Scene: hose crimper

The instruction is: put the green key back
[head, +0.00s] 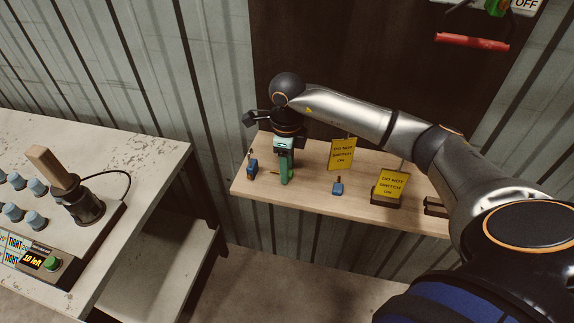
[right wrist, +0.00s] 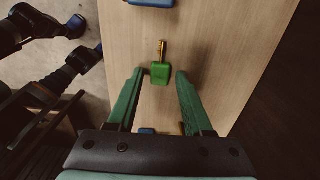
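The green key (right wrist: 160,73), with a brass shaft, is on the wooden shelf (head: 310,193) in the right wrist view. My right gripper (right wrist: 160,74) has its two green fingers on either side of the key's head, with a small gap to each finger. In the head view my right gripper (head: 286,180) points down over the left part of the shelf and mostly hides the key; a brass-coloured bit shows beside the fingers. My left gripper is not in view. I cannot tell which place the key belongs in.
Two yellow "do not switch on" signs (head: 342,154) (head: 390,184) stand to the right. A workbench (head: 150,155) with a crimper console is at left. A red bar (head: 472,42) is on the dark panel.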

